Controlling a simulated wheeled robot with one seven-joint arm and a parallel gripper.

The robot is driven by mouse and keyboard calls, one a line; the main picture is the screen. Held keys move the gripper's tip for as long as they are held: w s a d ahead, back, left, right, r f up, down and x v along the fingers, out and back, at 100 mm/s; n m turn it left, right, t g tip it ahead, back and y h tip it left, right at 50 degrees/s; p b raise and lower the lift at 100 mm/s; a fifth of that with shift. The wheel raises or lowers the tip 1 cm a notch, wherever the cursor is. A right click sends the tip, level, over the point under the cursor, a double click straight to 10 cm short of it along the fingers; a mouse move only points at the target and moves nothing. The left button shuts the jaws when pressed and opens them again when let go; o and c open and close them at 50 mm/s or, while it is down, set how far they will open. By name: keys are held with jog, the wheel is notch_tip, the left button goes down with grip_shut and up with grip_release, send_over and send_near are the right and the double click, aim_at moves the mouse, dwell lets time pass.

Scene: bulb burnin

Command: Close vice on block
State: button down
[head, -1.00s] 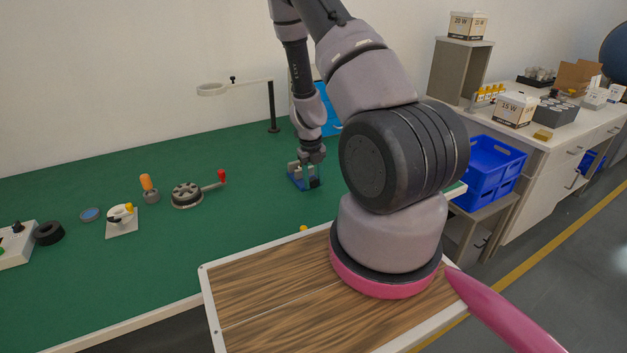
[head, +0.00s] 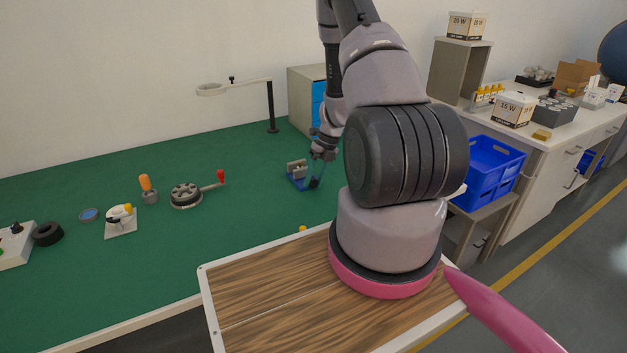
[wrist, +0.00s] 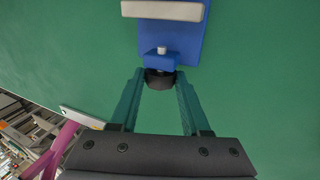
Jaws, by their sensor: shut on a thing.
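The blue vice (head: 294,182) stands on the green bench mat, with a pale grey jaw (head: 297,167) on top. In the wrist view, the blue vice body (wrist: 187,42) is ahead of my gripper, with a pale jaw bar (wrist: 163,11) across it. My gripper (wrist: 160,78) has its two teal fingers on either side of the vice's dark round knob (wrist: 160,84), shut on it. In the head view, my gripper (head: 316,178) is at the vice's right end. I cannot make out the block separately from the vice jaws.
A ring lamp on a post (head: 271,105) stands behind the vice. A crank wheel with red handle (head: 187,194), an orange-handled tool (head: 148,188) and a small white-based fixture (head: 121,222) are to the left.

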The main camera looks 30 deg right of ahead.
jog(key=shift+d+y, duration=0.15)
jog(key=shift+y, duration=0.45)
jog(key=shift+c, duration=1.8)
grip_release()
jog(key=v, duration=1)
jog(key=shift+d+r, duration=0.25)
jog(key=shift+r, duration=0.05)
